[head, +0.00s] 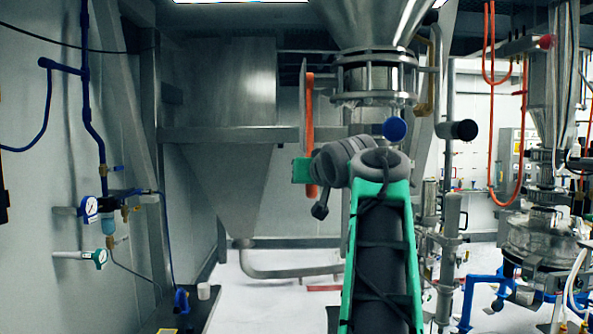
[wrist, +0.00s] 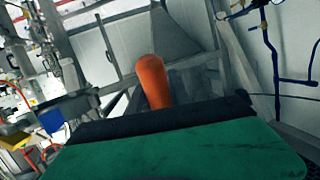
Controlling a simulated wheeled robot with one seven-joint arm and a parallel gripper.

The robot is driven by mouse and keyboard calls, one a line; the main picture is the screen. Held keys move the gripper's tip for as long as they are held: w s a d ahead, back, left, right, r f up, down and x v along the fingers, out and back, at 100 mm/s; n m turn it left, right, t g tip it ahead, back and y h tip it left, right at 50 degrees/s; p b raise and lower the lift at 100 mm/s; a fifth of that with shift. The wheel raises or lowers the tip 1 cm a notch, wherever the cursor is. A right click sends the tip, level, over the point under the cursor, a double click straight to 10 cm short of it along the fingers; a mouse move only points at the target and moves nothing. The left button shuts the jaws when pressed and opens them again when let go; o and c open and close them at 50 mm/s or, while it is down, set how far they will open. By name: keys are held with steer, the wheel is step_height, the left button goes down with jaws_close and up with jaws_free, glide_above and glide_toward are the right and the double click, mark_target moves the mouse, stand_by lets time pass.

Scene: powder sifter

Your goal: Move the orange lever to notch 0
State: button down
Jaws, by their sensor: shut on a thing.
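The orange lever (head: 310,108) hangs nearly upright beside the valve under the steel hopper, left of centre in the head view. My gripper (head: 303,171) is at the lower part of the lever, with green finger parts beside it, and is shut on it. In the wrist view, the lever's rounded orange end (wrist: 152,80) sticks out beyond the dark edge of my green gripper (wrist: 160,122). The second finger and the exact grip are hidden there. No notch marks can be read in either view.
The steel hopper (head: 375,22) with its flanged outlet (head: 375,78) is above my arm. A blue round knob (head: 395,129) and a black one (head: 464,130) sit right of the lever. A large grey duct (head: 220,185) stands behind. Blue piping and gauges (head: 90,208) line the left wall.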

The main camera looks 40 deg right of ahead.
steer(key=shift+s+a, duration=0.1)
steer(key=shift+s, duration=0.05)
steer(key=c, duration=1.2)
jaws_free()
steer(key=b+v, duration=0.1)
steer(key=v, duration=0.7)
steer(key=shift+c, duration=0.5)
